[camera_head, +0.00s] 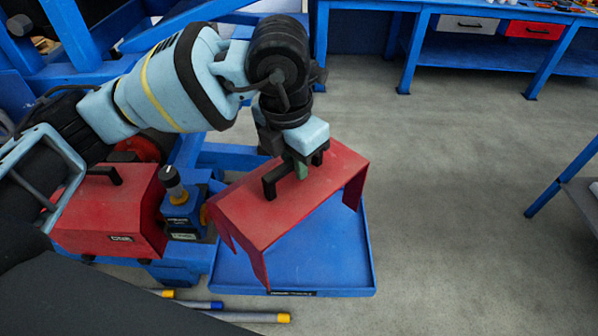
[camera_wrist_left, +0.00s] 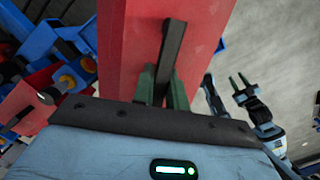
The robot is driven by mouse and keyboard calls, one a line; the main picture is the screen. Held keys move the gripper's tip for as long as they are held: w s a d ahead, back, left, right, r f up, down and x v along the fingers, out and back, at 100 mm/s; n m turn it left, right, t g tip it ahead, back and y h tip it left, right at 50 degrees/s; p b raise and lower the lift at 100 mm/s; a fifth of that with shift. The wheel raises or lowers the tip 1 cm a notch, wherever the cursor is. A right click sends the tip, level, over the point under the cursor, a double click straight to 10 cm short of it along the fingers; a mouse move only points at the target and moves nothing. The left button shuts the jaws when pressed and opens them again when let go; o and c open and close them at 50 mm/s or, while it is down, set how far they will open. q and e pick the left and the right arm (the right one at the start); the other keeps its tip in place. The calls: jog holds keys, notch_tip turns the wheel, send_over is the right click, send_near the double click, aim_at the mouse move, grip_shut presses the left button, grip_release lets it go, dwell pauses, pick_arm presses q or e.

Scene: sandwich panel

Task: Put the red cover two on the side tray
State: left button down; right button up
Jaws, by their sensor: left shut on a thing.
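My left gripper (camera_head: 301,169) is shut on the black handle (camera_head: 279,178) of a red cover (camera_head: 275,208), taken to be cover two. The cover is tilted in the picture, with its flaps hanging down. It is over the blue side tray (camera_head: 330,262) and hides the tray's back part; I cannot tell whether it touches the tray. In the left wrist view the green fingers (camera_wrist_left: 163,88) flank the handle on the red cover (camera_wrist_left: 130,50). My right gripper (camera_wrist_left: 239,82) shows at the right of that view, its fingers apart and empty.
Another red cover (camera_head: 115,215) with a black handle sits at the left, beside a blue unit with a black knob (camera_head: 173,184). A blue workbench (camera_head: 470,60) stands at the back.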

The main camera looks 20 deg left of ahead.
pick_arm(q)
jog(key=shift+w+d+r, duration=0.1)
jog(key=shift+w+d, duration=0.2)
jog(key=shift+f, duration=1.9)
jog(key=c, duration=1.4)
grip_release()
jog(key=shift+f, duration=0.1)
jog(key=r, duration=0.4)
jog(key=s+r, duration=0.1)
jog(key=r, duration=0.7)
jog(key=shift+s+a+r+p, duration=0.1)
jog(key=shift+s+a+p, duration=0.1)
jog(key=shift+a+p, duration=0.15)
